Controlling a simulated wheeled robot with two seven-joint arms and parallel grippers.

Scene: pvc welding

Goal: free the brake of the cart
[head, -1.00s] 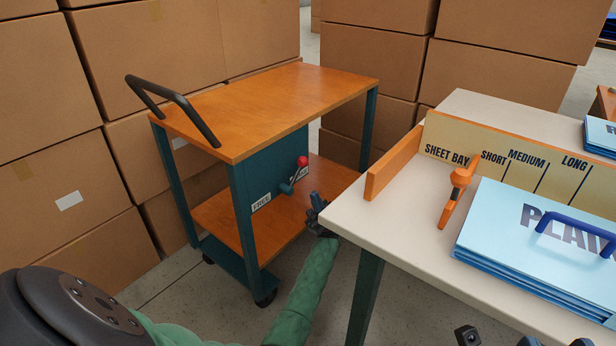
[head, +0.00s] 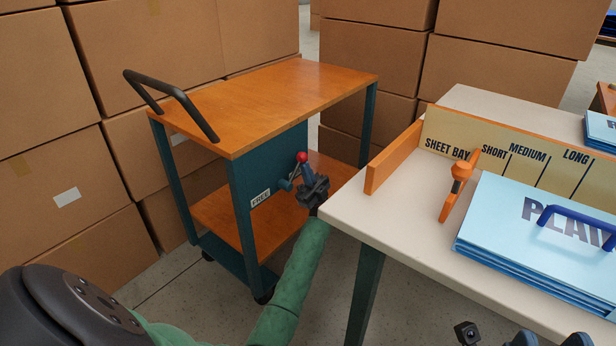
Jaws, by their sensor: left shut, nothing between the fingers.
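The cart (head: 241,192) has an orange wooden top, a lower shelf and a dark teal frame. Its brake lever has a red ball knob (head: 302,157) and a pivot (head: 286,184) on the teal panel. The lever tilts up and right, away from the FREE label (head: 260,198) at lower left. My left gripper (head: 307,171) is shut and empty, just right of the lever and close by the knob; I cannot tell whether they touch. It hides the label on the right. Dark parts at the bottom right edge look like my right gripper (head: 550,341), mostly cut off.
A pale table (head: 345,212) with an orange edge strip stands close to my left forearm's right. It bears blue sheets (head: 490,220), an orange tool (head: 459,184) and a sheet-bay board (head: 434,134). Stacked cartons (head: 50,110) close in behind the cart. Floor is open in front of it.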

